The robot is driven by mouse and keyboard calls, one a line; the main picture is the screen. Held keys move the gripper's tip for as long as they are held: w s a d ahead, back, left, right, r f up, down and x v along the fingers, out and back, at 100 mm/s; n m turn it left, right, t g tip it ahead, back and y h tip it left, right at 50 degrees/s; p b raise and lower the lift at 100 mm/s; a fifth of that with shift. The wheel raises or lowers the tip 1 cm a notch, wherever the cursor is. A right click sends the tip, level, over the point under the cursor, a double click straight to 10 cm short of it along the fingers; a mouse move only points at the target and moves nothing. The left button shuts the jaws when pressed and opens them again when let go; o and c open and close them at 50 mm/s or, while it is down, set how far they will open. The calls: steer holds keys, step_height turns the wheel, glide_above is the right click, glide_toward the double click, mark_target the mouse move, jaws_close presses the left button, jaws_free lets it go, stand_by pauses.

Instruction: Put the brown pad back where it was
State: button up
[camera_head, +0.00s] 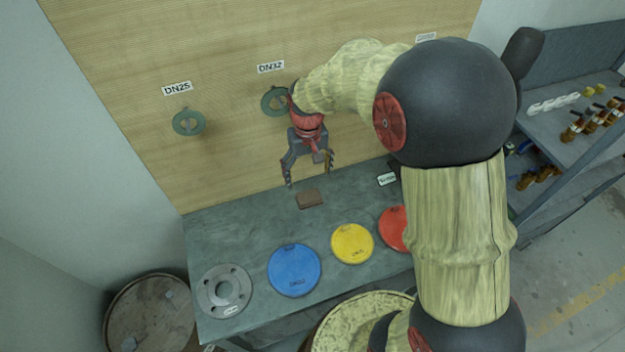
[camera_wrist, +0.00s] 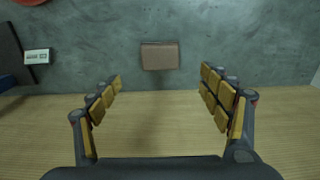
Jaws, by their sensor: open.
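The brown pad (camera_head: 310,198) is a small flat rectangle lying on the grey-green bench top (camera_head: 215,237) near the wooden back board. In the wrist view the brown pad (camera_wrist: 160,56) lies beyond the fingertips, roughly centred between them. My gripper (camera_head: 308,176) is open and empty, above and behind the pad, close to the board. Its spread fingers also show in the wrist view (camera_wrist: 162,85), apart from the pad.
A grey flange (camera_head: 224,291), a blue disc (camera_head: 294,270), a yellow disc (camera_head: 352,243) and a partly hidden red disc (camera_head: 394,229) lie along the bench front. Green gaskets (camera_head: 188,122) hang on the board. A white label (camera_head: 387,180) stands right of the pad.

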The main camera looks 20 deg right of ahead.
steer(key=s+r+t, duration=0.5)
steer(key=s+r, duration=1.5)
steer(key=s, duration=0.2)
steer(key=shift+t, duration=0.3)
